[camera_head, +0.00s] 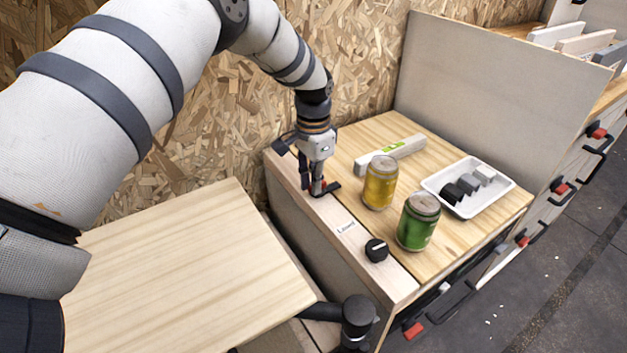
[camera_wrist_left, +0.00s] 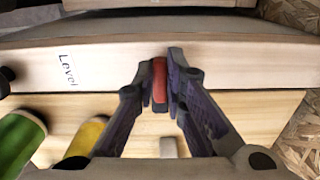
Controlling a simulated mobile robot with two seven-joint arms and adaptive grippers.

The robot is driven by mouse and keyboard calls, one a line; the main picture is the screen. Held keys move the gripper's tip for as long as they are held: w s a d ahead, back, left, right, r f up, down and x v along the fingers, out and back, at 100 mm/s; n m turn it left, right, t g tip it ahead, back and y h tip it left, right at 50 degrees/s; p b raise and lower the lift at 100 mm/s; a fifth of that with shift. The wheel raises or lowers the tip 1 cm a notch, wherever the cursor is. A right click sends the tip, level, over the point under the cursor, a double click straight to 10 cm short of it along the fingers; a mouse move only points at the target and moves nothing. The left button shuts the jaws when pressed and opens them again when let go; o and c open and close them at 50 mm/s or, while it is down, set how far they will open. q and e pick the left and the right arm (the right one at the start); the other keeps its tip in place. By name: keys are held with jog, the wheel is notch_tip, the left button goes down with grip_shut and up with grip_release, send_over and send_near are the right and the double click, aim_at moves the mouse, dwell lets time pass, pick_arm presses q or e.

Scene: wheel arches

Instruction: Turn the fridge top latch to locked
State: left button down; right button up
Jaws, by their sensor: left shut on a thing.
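The fridge top is a pale wooden surface with a strip along its left side (camera_head: 393,278). A small red latch (camera_head: 323,184) with a dark part beside it stands at the far end of that strip. My left gripper (camera_head: 318,190) points down at the latch. In the left wrist view the gripper (camera_wrist_left: 164,75) is shut on the red latch (camera_wrist_left: 160,84), with a finger on each side. The fingers partly hide the latch, and I cannot read its locked mark. My right gripper is not in view.
A label and a black knob (camera_head: 376,250) sit nearer on the strip. A yellow can (camera_head: 380,184), a green can (camera_head: 418,223), a white-and-green box (camera_head: 390,156) and a white tray (camera_head: 484,207) with small blocks stand to the right. A wooden board (camera_head: 190,265) lies left.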

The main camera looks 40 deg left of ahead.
pick_arm(q)
jog(key=c, duration=1.6)
grip_release()
jog(key=shift+c, duration=0.2)
notch_tip(320, 180, up, 12)
